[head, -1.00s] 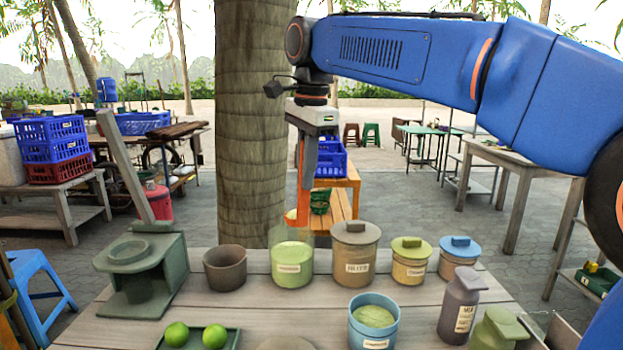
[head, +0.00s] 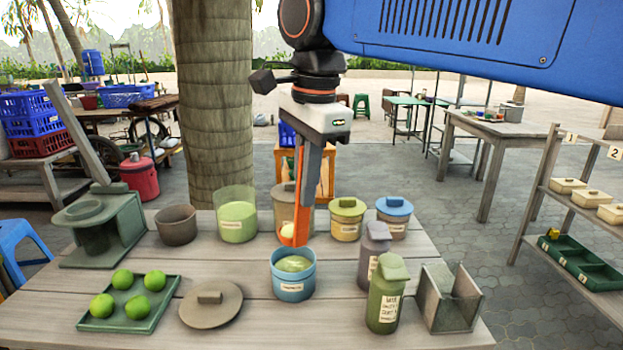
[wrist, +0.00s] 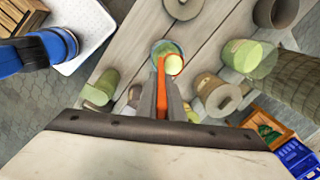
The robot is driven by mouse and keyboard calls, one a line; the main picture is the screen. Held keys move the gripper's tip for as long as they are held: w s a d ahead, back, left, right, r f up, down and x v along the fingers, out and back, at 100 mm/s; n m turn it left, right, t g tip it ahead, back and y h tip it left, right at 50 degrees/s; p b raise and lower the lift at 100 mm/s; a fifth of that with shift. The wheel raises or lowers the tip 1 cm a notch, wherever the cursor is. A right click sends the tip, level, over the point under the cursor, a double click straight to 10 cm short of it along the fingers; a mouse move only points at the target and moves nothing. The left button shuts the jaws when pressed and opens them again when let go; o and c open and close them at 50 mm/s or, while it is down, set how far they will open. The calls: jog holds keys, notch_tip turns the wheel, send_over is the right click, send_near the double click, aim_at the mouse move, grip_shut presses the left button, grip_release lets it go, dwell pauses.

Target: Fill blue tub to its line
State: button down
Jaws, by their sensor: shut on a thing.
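The blue tub (head: 293,288) stands upright near the middle of the table, with pale green material inside and a white label on its front. I cannot make out its line. My gripper (head: 306,190) points down above the tub, shut on an orange scoop (head: 297,200). The scoop's low end carries pale green material and is just above the tub's rim, toward its back. In the wrist view the scoop (wrist: 161,88) and its load overlap the tub's opening (wrist: 156,48). A clear-walled jar of green material (head: 238,228) stands behind and to the left.
Lidded pots (head: 346,220) stand behind the tub. A dark bottle (head: 372,252) and a green bottle (head: 384,300) are close on its right. A loose brown lid (head: 211,305) and a tray (head: 150,322) of green fruit lie left. A brown pot (head: 176,226) stands behind the tray.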

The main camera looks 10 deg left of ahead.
jog(key=w+d+f+m+g+y, duration=0.1)
jog(key=w+d+f+g+y, duration=0.7)
jog(key=g+y, duration=0.1)
jog(key=shift+d+y, duration=0.15)
jog(key=shift+y, duration=0.45)
dwell(0.6)
dwell(0.7)
